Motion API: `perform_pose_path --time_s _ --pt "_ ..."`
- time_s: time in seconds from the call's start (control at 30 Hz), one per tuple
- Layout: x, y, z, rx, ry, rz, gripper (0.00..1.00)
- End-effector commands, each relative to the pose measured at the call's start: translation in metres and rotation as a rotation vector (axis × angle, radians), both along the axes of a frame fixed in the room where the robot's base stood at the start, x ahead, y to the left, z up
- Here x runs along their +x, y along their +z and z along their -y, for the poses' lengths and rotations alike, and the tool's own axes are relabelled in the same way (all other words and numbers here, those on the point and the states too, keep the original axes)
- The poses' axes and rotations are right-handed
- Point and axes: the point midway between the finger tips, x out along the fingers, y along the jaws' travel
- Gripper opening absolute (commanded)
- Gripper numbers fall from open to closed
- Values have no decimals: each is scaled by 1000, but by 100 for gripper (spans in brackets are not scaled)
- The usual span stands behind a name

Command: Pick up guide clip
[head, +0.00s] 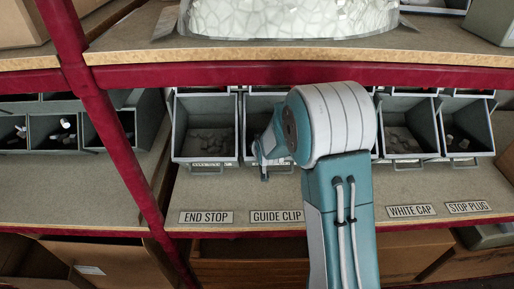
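The GUIDE CLIP label (276,216) is on the lower shelf's front edge, its right end close to my arm. Above it stands a grey bin (254,104), largely covered by my arm. No guide clip can be made out. My gripper (264,166) is in front of this bin, at its lower front, seen small and from the side behind my arm's large rounded joint. Its fingertips are partly hidden, so I cannot tell whether it is open, shut or touching anything.
The END STOP bin (206,154) with dark pieces is to the left. The WHITE CAP bin (407,152) and STOP PLUG bin (468,150) are to the right. A red beam (270,75) runs above the bins; a slanted red post (110,130) stands left. Cardboard boxes (100,262) are below.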

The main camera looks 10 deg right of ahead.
Motion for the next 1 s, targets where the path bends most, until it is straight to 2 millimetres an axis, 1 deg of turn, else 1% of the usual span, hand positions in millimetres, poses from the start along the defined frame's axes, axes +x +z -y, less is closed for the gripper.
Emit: perform_pose_path --time_s 0.07,0.13,0.23,0.33,0.67,0.77,0.83,0.97,1.0 --pt "0 0 0 0 0 0 59" --pt "0 0 1 1 -1 0 40" --pt "0 0 2 2 -1 -1 22" --pt "0 0 1 1 -1 -1 20" --pt "0 1 0 0 0 -1 20" --pt "0 7 0 0 0 1 20" --pt "0 15 0 -1 -1 3 20" --pt "-1 36 1 -1 -1 4 20" --pt "-6 41 5 -1 -2 4 20"
